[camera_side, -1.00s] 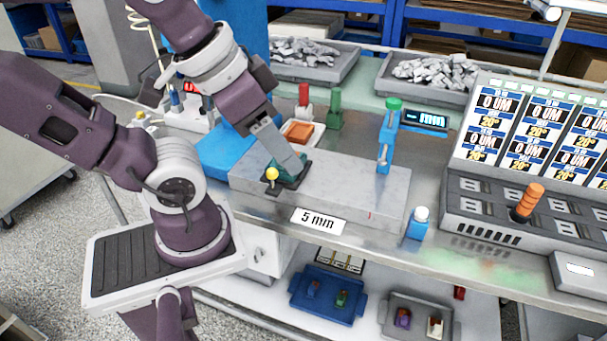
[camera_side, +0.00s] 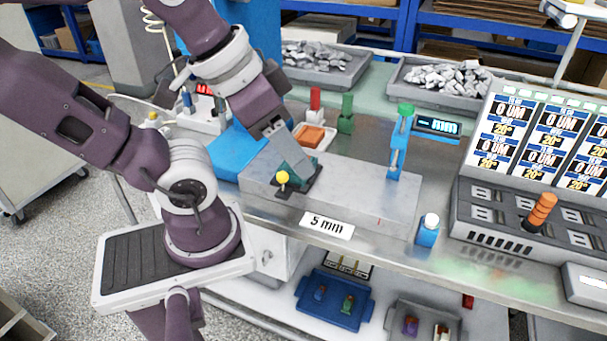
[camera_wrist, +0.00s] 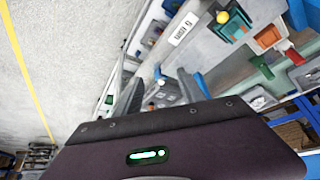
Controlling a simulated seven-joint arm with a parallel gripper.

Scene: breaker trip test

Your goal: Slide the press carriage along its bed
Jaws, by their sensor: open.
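A teal carriage-like piece (camera_side: 300,172) with a yellow ball knob (camera_side: 282,178) sits on a dark plate at the left part of a grey stone block (camera_side: 365,200). I take this to be the press carriage on its bed, but cannot be sure. The yellow knob also shows near the top of the wrist view (camera_wrist: 222,17). My gripper (camera_side: 287,146) is just above and behind the teal piece, pointing down. Whether it touches the piece is unclear. In the wrist view the two fingers stand apart (camera_wrist: 158,78) with nothing held between them.
A blue-and-green upright stand (camera_side: 397,145) rises from the block's right part. An orange-topped tray (camera_side: 312,137), red post (camera_side: 315,103) and green post (camera_side: 346,113) stand behind. A small blue bottle (camera_side: 428,230) is by the front edge. The block's middle top is clear.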

